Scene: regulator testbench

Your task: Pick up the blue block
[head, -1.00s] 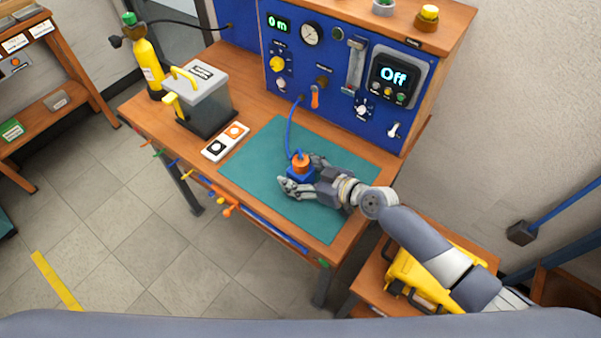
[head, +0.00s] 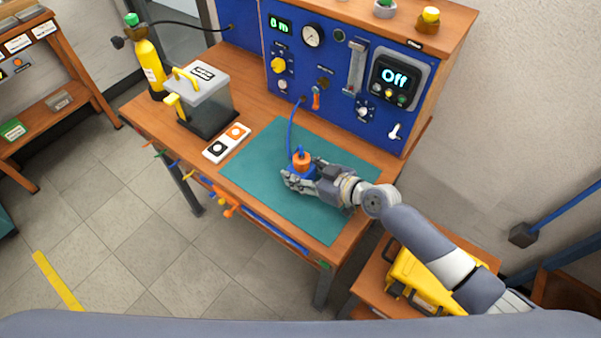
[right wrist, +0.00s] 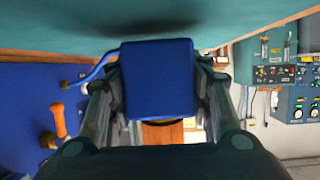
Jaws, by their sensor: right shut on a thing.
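The blue block (right wrist: 158,78) sits between the two fingers of my right gripper in the right wrist view. In the head view my right gripper (head: 302,180) is shut around the blue block (head: 296,171) over the teal mat (head: 262,165). The fingers hide most of the block there. An orange fitting (head: 302,160) with a blue hose (head: 290,126) is on top of the block. A dark shadow lies on the mat near the block in the right wrist view; I cannot tell whether the block touches the mat. My left gripper is not in view.
A blue panel (head: 330,85) with gauge, knobs and an "Off" display stands behind the mat. A grey-lidded box (head: 205,95), a two-button plate (head: 227,142) and a yellow cylinder (head: 150,65) stand to the left. The mat around the gripper is mostly clear.

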